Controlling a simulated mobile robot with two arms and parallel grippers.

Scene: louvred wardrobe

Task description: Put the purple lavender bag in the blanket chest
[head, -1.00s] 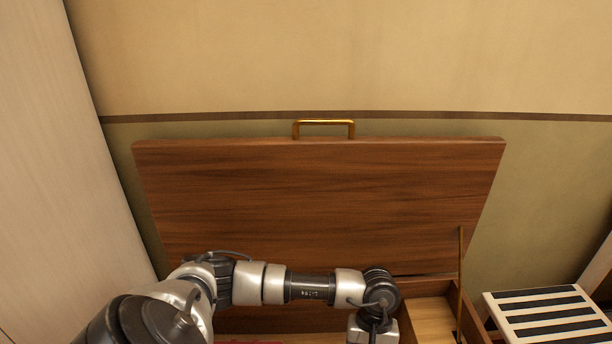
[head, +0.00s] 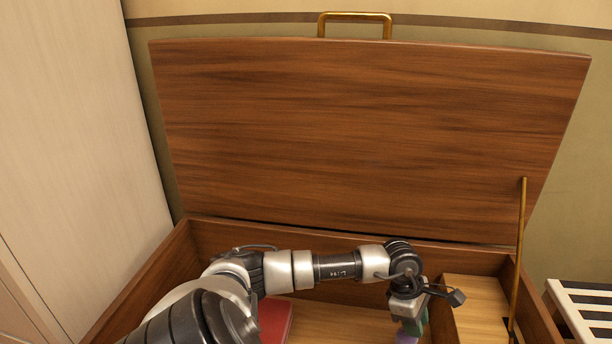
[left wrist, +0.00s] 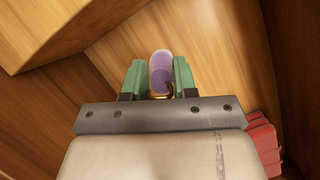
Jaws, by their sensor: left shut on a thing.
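The purple lavender bag (left wrist: 161,66) is between the green fingers of my left gripper (left wrist: 159,80), which is shut on it. In the head view a little of the bag (head: 405,338) shows below my left gripper (head: 414,326), at the bottom edge. The blanket chest (head: 181,262) is open, its lid (head: 360,130) standing up at the back. My left gripper is inside the chest's outline, left of the raised wooden compartment. The gap between the bag and the chest floor (left wrist: 205,40) is hard to judge. My right gripper is not in view.
A red folded thing (head: 276,318) lies in the chest, partly behind my arm; it also shows in the left wrist view (left wrist: 262,143). A wooden compartment (head: 478,302) and a brass lid stay (head: 521,240) are at the right. A striped slatted stand (head: 588,310) is outside.

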